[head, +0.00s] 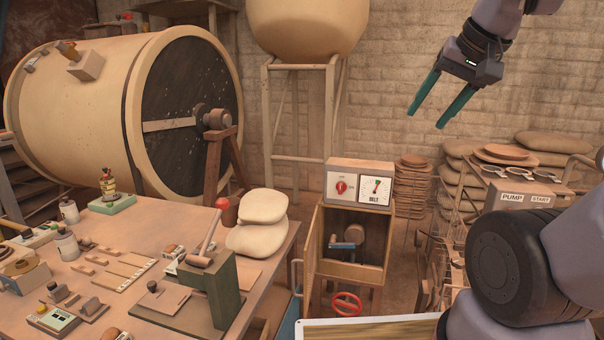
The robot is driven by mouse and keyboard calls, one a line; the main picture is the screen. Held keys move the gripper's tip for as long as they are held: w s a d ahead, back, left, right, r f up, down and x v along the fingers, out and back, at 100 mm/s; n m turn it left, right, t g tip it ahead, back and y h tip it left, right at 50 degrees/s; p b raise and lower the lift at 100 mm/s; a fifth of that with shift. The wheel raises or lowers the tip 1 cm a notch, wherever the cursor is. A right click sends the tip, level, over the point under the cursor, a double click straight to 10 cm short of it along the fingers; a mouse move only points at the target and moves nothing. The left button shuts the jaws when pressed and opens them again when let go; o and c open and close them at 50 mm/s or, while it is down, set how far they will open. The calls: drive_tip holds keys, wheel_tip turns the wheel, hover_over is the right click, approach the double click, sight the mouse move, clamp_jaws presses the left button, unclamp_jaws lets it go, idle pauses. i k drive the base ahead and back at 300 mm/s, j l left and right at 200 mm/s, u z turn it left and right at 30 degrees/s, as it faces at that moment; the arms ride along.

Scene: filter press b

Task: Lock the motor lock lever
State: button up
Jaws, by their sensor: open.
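My gripper (425,118) is at the upper right of the head view, high above the floor. Its two green fingers are apart, with nothing between them. No part is clearly marked as the motor lock lever. An open wooden cabinet (312,255) stands low at centre, with a blue crank-like handle (343,246) and a round part (375,242) inside. A control box (360,170) on top has a red knob (341,187) and a dial (376,188). A red handwheel (347,303) is below the cabinet. My gripper is far from all of these, touching nothing.
A cluttered workbench (225,274) fills the lower left, with a green lever press (222,285) and two sacks (258,238). A large drum (85,110) stands behind it. A box marked PUMP START (528,198) and stacked sacks (555,142) are at right.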

sight(332, 243)
drive_tip(key=i+l+u, duration=0.15)
drive_tip(key=l, duration=0.2)
drive_tip(key=i+l+u, duration=0.25)
drive_tip(key=i+l, duration=0.15)
drive_tip(key=l, duration=0.3)
drive_tip(key=k+l+u, duration=0.1)
drive_tip(key=k, duration=0.55)
